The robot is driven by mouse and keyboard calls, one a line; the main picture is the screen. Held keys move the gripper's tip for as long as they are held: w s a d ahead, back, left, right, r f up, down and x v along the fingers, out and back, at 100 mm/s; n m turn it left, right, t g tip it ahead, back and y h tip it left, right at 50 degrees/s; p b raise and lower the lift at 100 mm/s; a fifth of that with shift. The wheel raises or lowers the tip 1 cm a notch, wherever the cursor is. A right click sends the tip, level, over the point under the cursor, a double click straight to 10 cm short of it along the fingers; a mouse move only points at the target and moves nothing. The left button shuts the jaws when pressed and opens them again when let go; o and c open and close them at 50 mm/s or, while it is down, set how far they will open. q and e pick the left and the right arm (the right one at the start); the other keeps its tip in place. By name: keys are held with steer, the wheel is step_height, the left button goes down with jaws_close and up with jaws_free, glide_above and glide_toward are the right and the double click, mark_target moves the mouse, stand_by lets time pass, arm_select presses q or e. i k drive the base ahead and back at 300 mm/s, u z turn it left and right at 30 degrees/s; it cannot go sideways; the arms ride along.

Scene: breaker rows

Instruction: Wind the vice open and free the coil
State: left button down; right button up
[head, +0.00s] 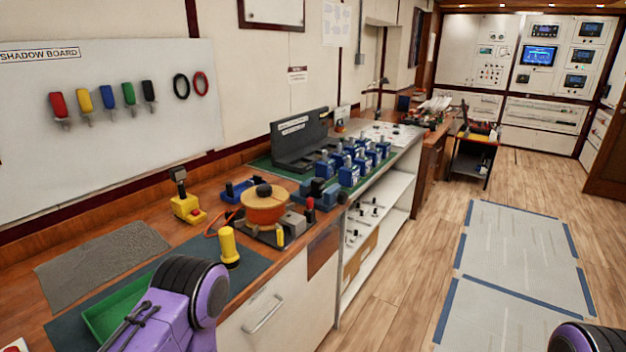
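An orange round body with a dark knob on top (265,206) stands on the wooden bench; it may be the coil, but I cannot tell for sure. Just right of it is a small blue-grey block assembly (318,191) that may be the vice. Its jaws, its handle and any grip on a coil are too small to make out. A purple and black link of my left arm shows at the lower left, and part of my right arm at the lower right corner. Neither gripper's fingers are in view.
A yellow cylinder (228,247) and a yellow-based device (186,207) stand nearby on the bench. Several blue breakers (348,174) stand in rows beside a dark rack (295,150). A green tray (112,310) lies near my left arm. The floor right of the bench is open.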

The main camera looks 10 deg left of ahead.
mark_target(318, 184)
steer(key=z, duration=0.75)
steer(key=i, duration=0.65)
steer(key=u, duration=0.7)
